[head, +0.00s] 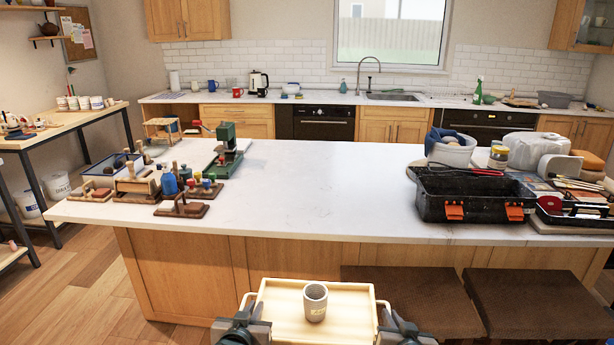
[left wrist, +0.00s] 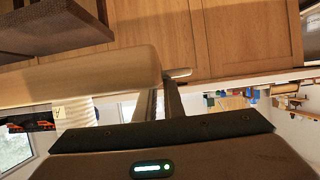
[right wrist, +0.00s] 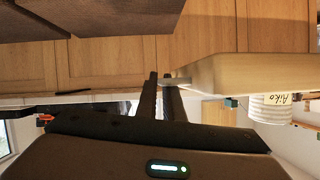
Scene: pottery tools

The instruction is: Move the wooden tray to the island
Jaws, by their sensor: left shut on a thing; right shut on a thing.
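The light wooden tray (head: 351,302) is held in front of the island, low in the head view, below the height of the white island top (head: 330,190). A grey cup (head: 314,302) stands upright on it. My left gripper (head: 246,306) is shut on the tray's left handle, and my right gripper (head: 384,309) is shut on its right handle. The tray's side shows in the left wrist view (left wrist: 90,75) and the right wrist view (right wrist: 250,75). The cup, with a name label, shows in the right wrist view (right wrist: 262,112).
The left of the island holds pottery tools, stands (head: 182,208) and a green press (head: 228,150). The right holds a black toolbox (head: 470,208), a bucket (head: 451,153) and several other items. The middle of the top is clear. Two brown stools (head: 415,300) stand at the front right.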

